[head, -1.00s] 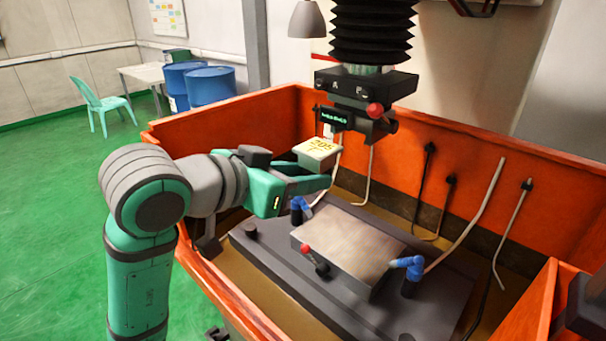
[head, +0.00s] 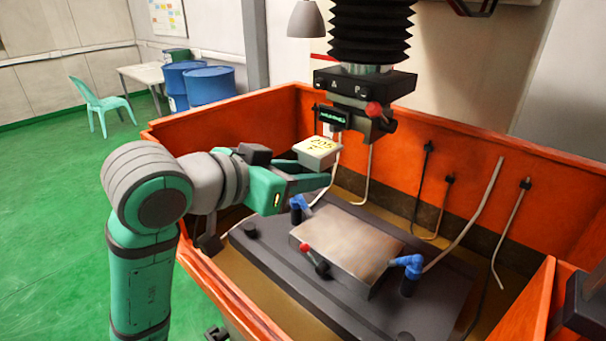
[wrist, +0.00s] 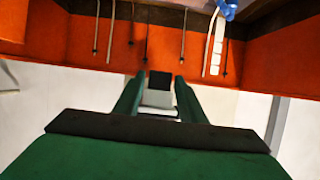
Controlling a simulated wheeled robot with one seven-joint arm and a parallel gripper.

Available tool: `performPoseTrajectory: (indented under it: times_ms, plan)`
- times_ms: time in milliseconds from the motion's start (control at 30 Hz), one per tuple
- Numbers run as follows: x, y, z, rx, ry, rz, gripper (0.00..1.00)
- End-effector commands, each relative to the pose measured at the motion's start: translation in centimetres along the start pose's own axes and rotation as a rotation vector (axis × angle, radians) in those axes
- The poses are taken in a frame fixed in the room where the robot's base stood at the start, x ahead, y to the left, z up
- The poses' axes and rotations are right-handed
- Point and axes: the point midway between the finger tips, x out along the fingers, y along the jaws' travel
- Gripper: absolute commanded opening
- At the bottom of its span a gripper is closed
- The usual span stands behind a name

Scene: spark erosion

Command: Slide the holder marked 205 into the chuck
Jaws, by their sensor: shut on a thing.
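The holder marked 205 (head: 318,151) is a pale block with yellow writing on its top. My gripper (head: 305,182) is shut on it, and holds it up inside the orange tank, left of and below the chuck. In the wrist view the holder (wrist: 158,98) shows only as a pale and dark piece between the fingertips of my gripper (wrist: 160,94). The chuck (head: 355,118) hangs under the dark machine head, with a green lit strip on its front and a red knob (head: 374,109) at its right. The holder is close to the chuck; any gap between them is hard to judge.
The orange tank wall (head: 225,132) surrounds the work area. Below my gripper, a metal block (head: 345,243) lies on a dark table (head: 290,272), with blue nozzles (head: 408,264) and a red-knobbed lever (head: 313,258) beside it. Hoses hang along the back wall.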

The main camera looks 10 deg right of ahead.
Motion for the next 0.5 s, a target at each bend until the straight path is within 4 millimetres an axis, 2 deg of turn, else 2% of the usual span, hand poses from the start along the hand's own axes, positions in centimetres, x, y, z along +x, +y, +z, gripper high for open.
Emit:
performPoseTrajectory:
  times_ms: [500]
  plan:
    - [1.6,0.1,-0.7,0.001,0.002,0.001,0.01]
